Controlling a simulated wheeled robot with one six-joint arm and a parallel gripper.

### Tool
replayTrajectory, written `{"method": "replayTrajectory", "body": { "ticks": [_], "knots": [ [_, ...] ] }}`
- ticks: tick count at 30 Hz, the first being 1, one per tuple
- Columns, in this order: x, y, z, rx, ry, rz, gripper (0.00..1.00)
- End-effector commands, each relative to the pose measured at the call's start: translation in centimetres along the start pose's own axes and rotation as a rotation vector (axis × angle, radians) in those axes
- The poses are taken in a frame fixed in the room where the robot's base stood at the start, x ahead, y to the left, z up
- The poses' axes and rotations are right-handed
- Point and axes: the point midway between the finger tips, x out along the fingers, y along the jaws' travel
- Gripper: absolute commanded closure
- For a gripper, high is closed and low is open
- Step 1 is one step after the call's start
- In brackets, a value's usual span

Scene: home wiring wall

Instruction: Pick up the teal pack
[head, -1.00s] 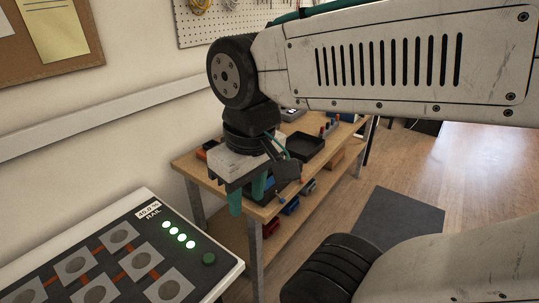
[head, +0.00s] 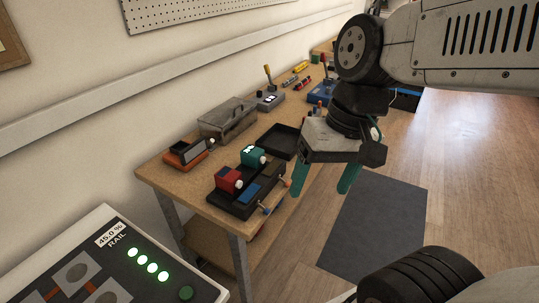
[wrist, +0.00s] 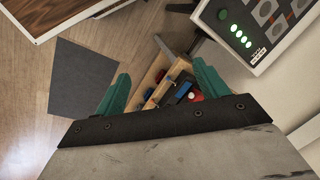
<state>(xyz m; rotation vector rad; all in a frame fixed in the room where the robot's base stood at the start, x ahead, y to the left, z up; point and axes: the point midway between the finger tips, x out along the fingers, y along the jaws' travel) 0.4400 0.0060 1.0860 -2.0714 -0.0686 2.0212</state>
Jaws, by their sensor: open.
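The teal pack (head: 252,157) is a small block with a white mark on top and a pale round knob. It sits at the back of a black holder (head: 232,206) on the workbench, beside a red pack (head: 229,180) and a blue pack (head: 249,192). My gripper (head: 323,188) is open and empty, its teal fingers pointing down, to the right of the holder and apart from it. In the wrist view the open fingers (wrist: 160,84) frame part of the bench; the red pack (wrist: 195,97) shows near the right finger. I cannot make out the teal pack there.
An empty black tray (head: 281,141), a grey lidded box (head: 227,119) and an orange device (head: 185,153) stand on the wooden workbench (head: 169,176) around the holder. A panel with green lights (head: 112,272) is at the lower left. A dark mat (head: 377,226) lies on open floor.

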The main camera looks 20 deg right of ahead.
Motion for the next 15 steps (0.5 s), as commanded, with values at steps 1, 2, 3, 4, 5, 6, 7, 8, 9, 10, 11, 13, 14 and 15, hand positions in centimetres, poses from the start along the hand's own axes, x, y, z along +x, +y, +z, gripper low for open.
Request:
{"method": "replayTrajectory", "body": {
  "ticks": [1,2,3,4,5,6,7,8,9,10,11,13,14,15],
  "knots": [
    [1.0,-1.2,-0.9,0.077,-0.047,-0.077,0.27],
    [1.5,-2.1,-1.6,0.130,-0.072,-0.132,0.27],
    [2.1,-3.3,-2.6,0.210,-0.105,-0.208,0.27],
    [2.5,-4.1,-3.5,0.273,-0.131,-0.266,0.27],
    [2.9,-4.9,-4.5,0.338,-0.153,-0.322,0.27],
    [3.4,-5.8,-5.9,0.429,-0.182,-0.395,0.27],
    [3.8,-6.4,-7.0,0.499,-0.203,-0.450,0.27],
    [4.2,-6.9,-8.2,0.571,-0.223,-0.503,0.27],
    [4.7,-7.4,-9.8,0.669,-0.248,-0.571,0.27],
    [5.1,-7.6,-11.2,0.745,-0.264,-0.621,0.27],
    [5.5,-7.7,-12.6,0.822,-0.279,-0.670,0.27],
    [6.6,-7.5,-16.0,1.010,-0.312,-0.779,0.27],
    [7.2,-7.2,-17.5,1.092,-0.323,-0.824,0.27],
    [8.0,-6.6,-19.4,1.203,-0.336,-0.880,0.27]
  ]
}}
